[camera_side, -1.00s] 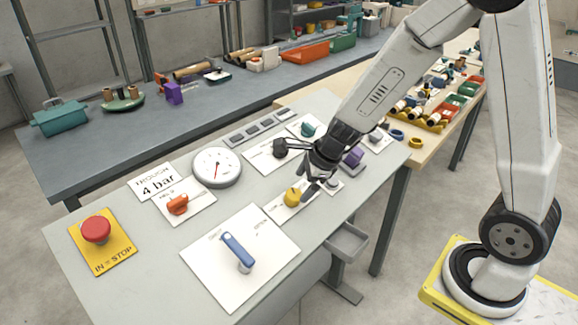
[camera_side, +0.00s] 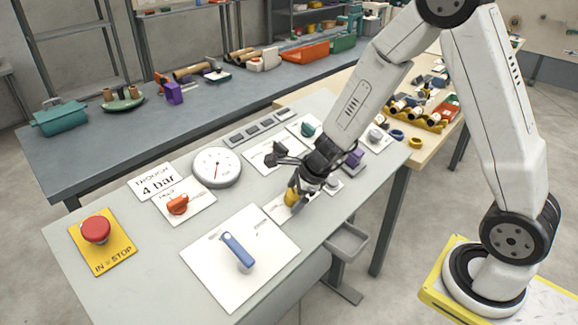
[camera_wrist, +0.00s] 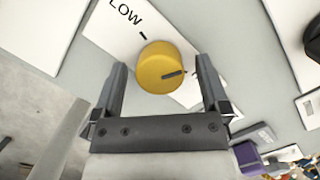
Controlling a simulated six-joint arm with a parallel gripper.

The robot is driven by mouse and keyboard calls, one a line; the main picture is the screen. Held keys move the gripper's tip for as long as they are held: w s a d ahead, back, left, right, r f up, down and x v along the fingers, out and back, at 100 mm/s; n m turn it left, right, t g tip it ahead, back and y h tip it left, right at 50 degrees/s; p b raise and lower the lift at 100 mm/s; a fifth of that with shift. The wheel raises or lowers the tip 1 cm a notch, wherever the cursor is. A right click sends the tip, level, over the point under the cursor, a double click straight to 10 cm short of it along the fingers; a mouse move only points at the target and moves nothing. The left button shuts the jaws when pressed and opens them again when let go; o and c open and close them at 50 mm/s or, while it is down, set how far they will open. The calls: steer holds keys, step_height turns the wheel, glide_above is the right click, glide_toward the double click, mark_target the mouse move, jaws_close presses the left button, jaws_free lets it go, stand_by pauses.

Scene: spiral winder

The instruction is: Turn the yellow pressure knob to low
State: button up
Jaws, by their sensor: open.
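The yellow pressure knob (camera_side: 291,197) sits on a white plate on the grey panel in the side view. In the wrist view the yellow knob (camera_wrist: 165,67) shows from above, with a dark pointer line towards its right side. The word LOW (camera_wrist: 126,14) and a tick mark are printed up and left of the knob; the pointer is not at that tick. My gripper (camera_wrist: 158,85) is open, one finger on each side of the knob, with a visible gap at least on the left. In the side view my gripper (camera_side: 301,196) partly hides the knob.
A blue lever (camera_side: 237,250) on a white plate stands left of the knob. A purple knob (camera_side: 354,157) is to the right. A round gauge (camera_side: 214,168), an orange knob (camera_side: 177,205) and a red stop button (camera_side: 96,229) are further left. A grey tray (camera_side: 347,241) hangs at the front edge.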

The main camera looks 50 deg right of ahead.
steer(key=shift+f, duration=0.1)
steer(key=shift+c, duration=0.2)
steer(key=c, duration=1.2)
steer(key=shift+c, duration=0.2)
steer(key=shift+w+n, duration=0.1)
steer(key=shift+n, duration=0.3)
steer(key=n+g, duration=0.1)
steer(key=n, duration=0.3)
steer(key=shift+n+y, duration=0.3)
steer(key=shift+n, duration=0.1)
steer(key=n, duration=0.4)
steer(key=shift+g, duration=0.4)
steer(key=n+g, duration=0.1)
steer(key=n, duration=0.4)
steer(key=shift+w+n, duration=0.1)
steer(key=shift+n, duration=0.3)
steer(key=n+h, duration=0.1)
steer(key=n, duration=0.3)
steer(key=shift+n+g, duration=0.3)
